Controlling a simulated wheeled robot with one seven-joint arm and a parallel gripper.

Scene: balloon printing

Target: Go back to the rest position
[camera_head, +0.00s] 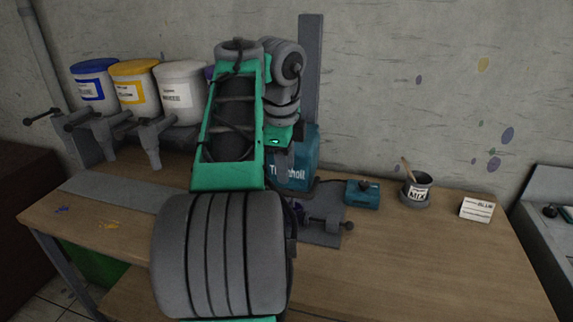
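My arm (235,130), green and dark grey, rises in front of the table and bends over toward the back wall. Its large grey joint (222,255) fills the lower middle of the view. The wrist end (280,133) is beside a blue machine (303,160) with white lettering and a tall grey post (311,65). My gripper's fingers cannot be made out; the arm and machine area hide them. Whether anything is held cannot be seen.
Paint buckets with blue (95,82), yellow (135,85) and white (180,92) fronts stand at the back left above grey taps. A blue box (362,194), MIX pot (416,193) and BLUE card (477,209) sit on the wooden table (430,260). Its front right is clear.

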